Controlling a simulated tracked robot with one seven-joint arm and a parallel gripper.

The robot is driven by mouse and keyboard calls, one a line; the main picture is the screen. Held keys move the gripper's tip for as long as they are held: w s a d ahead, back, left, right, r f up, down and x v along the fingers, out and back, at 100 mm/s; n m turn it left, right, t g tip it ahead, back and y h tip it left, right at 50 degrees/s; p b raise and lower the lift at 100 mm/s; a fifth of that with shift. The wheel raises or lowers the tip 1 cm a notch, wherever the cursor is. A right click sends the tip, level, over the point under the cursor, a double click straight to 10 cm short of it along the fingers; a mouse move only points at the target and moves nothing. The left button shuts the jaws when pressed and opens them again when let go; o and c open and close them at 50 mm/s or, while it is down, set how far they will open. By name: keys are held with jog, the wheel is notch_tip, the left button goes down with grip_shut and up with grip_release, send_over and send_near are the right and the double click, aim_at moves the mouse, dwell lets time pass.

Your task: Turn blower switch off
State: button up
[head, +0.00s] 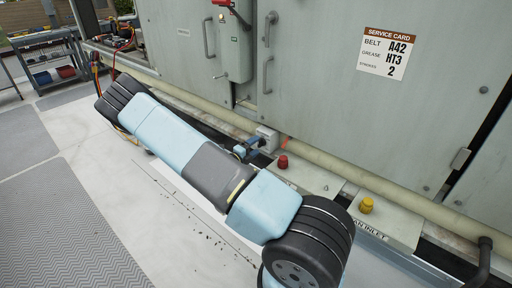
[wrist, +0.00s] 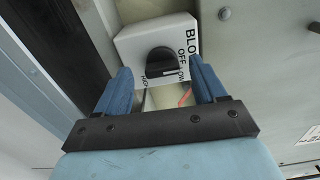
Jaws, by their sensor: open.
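The blower switch is a white box with a black rotary knob (wrist: 162,62) and printed labels, partly readable as BLO and OFF. A white mark on the knob appears to point toward a label below OFF, apparently LOW. In the head view the switch box (head: 268,138) is small, low on the cooler's front by the pipe. My gripper (wrist: 163,82) is open, its two blue fingers apart on either side of the knob in the picture. Whether they touch it I cannot tell. In the head view my gripper (head: 253,147) is right at the box, partly hidden by my arm.
A red knob (head: 283,162) and a yellow knob (head: 367,205) stand on the ledge right of the switch. A beige pipe (head: 335,168) runs along the cooler's base. Above are grey doors with handles (head: 269,75) and a service card (head: 387,52). The roof floor at left is open.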

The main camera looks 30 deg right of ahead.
jog(key=v, duration=1.2)
jog(key=s+r+m+g+y, duration=0.4)
jog(key=s+r+m, duration=0.2)
jog(key=r+m, duration=0.55)
jog(key=s+r+m+g+y, duration=0.4)
jog(key=s+r+m+y, duration=0.15)
jog(key=r+m, duration=0.55)
jog(key=s+a+r+m+t+y, duration=0.3)
jog(key=s+a+r+m, duration=0.1)
jog(key=s+r+m, duration=0.4)
jog(key=s+a+r+m+t+y, duration=0.4)
jog(key=s+a+r+m, duration=0.1)
jog(key=s+r+m, duration=0.4)
jog(key=shift+v, duration=1.1)
jog(key=shift+s+f+y, duration=0.1)
jog(key=shift+s+y, duration=0.05)
jog(key=shift+y, duration=0.1)
